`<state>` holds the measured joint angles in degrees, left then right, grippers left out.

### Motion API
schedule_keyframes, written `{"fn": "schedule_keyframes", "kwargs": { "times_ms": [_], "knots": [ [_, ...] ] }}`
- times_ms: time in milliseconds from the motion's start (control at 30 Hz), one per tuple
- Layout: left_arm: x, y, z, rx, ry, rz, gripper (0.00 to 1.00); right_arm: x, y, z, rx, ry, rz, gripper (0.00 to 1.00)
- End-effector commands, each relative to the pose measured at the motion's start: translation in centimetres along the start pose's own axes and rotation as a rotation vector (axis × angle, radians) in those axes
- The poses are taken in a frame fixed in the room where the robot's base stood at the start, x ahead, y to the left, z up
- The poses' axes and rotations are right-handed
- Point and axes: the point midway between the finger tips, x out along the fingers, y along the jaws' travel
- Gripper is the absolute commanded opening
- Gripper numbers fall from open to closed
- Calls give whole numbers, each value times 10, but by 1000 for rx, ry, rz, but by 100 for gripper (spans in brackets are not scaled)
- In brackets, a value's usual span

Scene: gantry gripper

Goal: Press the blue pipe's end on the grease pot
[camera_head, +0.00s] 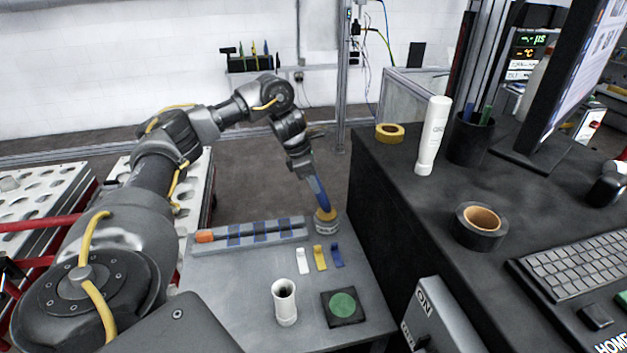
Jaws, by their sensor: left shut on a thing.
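My left gripper (306,174) reaches over the back right of the grey table and points down. It is shut on the blue pipe (318,191), which hangs below it, slightly tilted. The pipe's lower end is at the top of the grease pot (327,227), a short round grey pot with an orange-yellow top, at the table's right edge. The end appears to touch the orange-yellow top, but I cannot tell how firmly. My right gripper is not in view.
A long grey holder (250,234) with blue bands lies left of the pot. White, yellow and blue clips (320,257), a white cup (285,302) and a green round pad (342,304) sit nearer. The higher black desk (400,210) borders the table's right side.

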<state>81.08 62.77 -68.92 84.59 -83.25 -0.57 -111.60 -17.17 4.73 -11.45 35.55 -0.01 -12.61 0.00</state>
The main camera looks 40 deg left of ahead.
Motion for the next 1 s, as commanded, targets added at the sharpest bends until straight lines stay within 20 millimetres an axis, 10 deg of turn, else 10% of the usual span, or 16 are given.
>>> {"fn": "schedule_keyframes", "kwargs": {
  "times_ms": [1000],
  "knots": [
    [12,0,-4,0,0,0,6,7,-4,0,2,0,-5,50]
  ]
}}
